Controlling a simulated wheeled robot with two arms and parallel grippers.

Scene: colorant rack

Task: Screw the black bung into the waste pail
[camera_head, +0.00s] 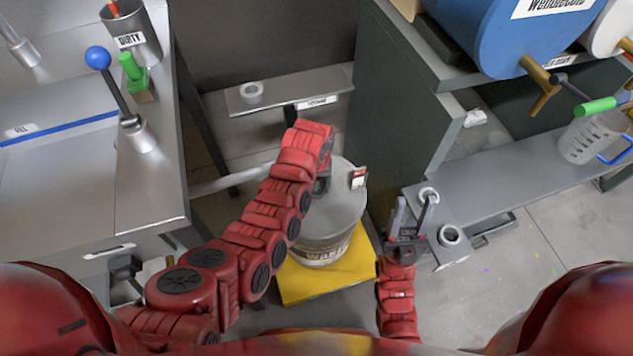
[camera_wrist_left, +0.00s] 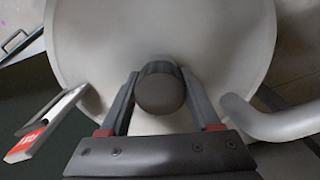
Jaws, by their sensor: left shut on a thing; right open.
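The grey waste pail (camera_head: 322,240) stands on a yellow base in the middle of the head view. Its pale lid (camera_wrist_left: 205,40) fills much of the left wrist view. The black bung (camera_wrist_left: 160,92) is a round dark cap with a ribbed edge, over the lid. My left gripper (camera_wrist_left: 160,80) is shut on the bung, a finger on either side. In the head view my left wrist (camera_head: 322,180) is over the pail's top and hides the bung. I cannot tell how deep the bung sits. My right gripper (camera_head: 414,208) is open and empty, right of the pail.
The yellow base (camera_head: 300,287) is under the pail. A red-and-white tagged piece (camera_head: 358,179) is at the lid's right edge. A low shelf (camera_head: 325,83) with a ring is behind. A metal bench (camera_head: 150,190) stands left; a grey shelf (camera_head: 500,185) extends right.

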